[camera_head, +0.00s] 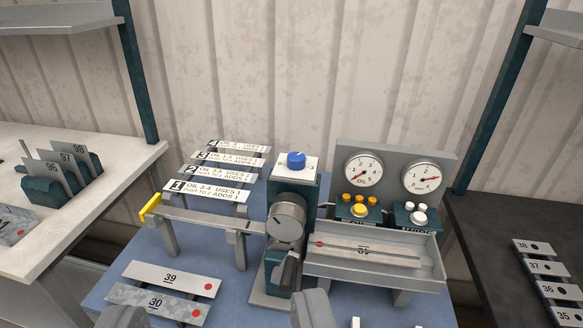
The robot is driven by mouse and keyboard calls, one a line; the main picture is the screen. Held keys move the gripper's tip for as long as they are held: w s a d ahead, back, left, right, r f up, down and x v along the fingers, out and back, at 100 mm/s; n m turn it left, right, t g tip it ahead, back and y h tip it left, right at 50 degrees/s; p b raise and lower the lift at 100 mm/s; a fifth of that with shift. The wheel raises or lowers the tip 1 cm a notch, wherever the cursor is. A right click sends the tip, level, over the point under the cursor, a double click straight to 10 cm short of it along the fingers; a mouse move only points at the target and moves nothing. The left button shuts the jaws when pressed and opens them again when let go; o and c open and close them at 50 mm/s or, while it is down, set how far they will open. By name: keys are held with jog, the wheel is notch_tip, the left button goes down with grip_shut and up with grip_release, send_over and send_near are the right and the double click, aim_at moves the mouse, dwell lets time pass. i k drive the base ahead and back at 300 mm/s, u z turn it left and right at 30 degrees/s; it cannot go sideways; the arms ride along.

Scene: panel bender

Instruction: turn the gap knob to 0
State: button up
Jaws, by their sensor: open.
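A blue knob (296,160) sits on a white plate (281,169) on top of the dark green bender column (292,190), right of the picture's middle. It looks like the gap knob. The marks on its plate are too small to read, so I cannot tell its setting. Below it, a round grey disc (286,222) with a short dark mark faces me. My gripper (218,312) shows at the bottom edge as two grey fingers set wide apart. It is open and empty, nearer to me than the knob and not touching it.
Right of the column stand an OIL gauge (363,171), a second gauge (425,176), yellow and white buttons and a metal tray (435,270). Labelled strips (207,190) lie on a rack at left. Plates 39 (180,278) and 30 (155,302) lie in front on the blue table.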

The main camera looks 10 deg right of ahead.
aim_at(296, 162)
jog(key=u, duration=0.45)
jog(key=i, duration=1.35)
jog(key=z, duration=0.55)
